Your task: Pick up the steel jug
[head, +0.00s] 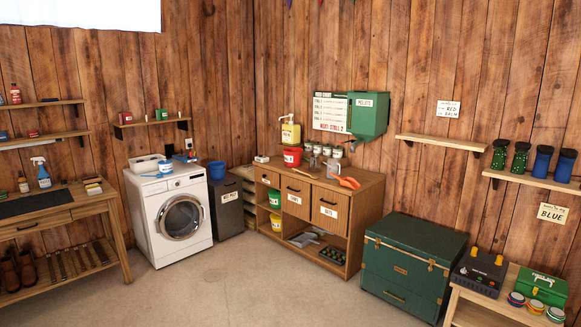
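A small grey metallic vessel that looks like the steel jug (332,168) stands on top of the wooden cabinet (268,179) at the back wall. It is upright, below the green pellet dispenser (369,116) and just left of an orange-red scoop-like thing (349,183). It is too small here to make out its handle or spout. Several small white-labelled pots with green lids (337,152) stand behind it. My gripper is not in view.
A red bucket (292,157) and a yellow pump bottle (290,132) share the cabinet top. A washing machine (157,222) stands to the left, a green trunk (401,256) to the right. The concrete floor (250,290) in front is clear.

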